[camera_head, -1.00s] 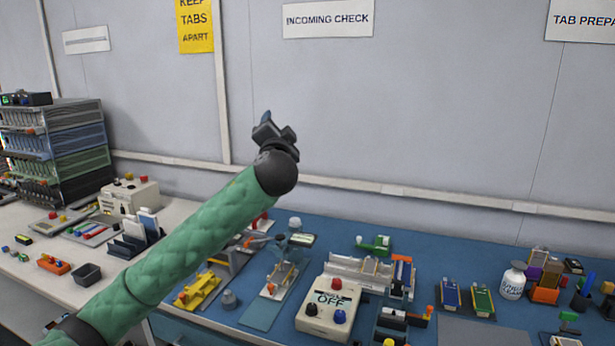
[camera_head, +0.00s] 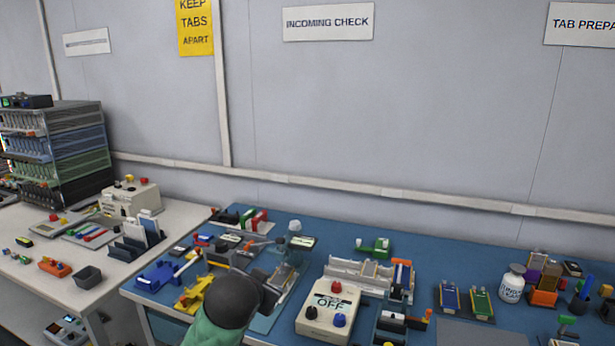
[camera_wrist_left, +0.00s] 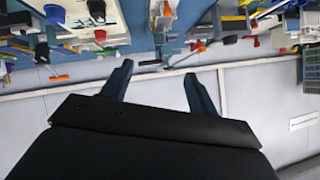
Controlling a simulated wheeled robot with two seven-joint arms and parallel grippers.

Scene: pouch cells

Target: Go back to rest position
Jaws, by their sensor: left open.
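My left arm (camera_head: 225,312) comes in low at the bottom of the head view, its dark wrist over the front of the blue bench (camera_head: 310,225). In that view the fingers are small and partly hidden behind the wrist. In the left wrist view my left gripper (camera_wrist_left: 155,78) is open, its two dark fingers apart with nothing between them. Beyond the fingertips the wall and the bench items appear upside down. My right gripper is in neither view.
Near the left wrist are a yellow fixture (camera_head: 192,296), a blue fixture (camera_head: 158,276) and a beige box marked OFF (camera_head: 327,312). Pouch-like blue and green pieces (camera_head: 482,301) lie to the right. A drawer rack (camera_head: 60,150) stands at far left. Space above the bench is clear.

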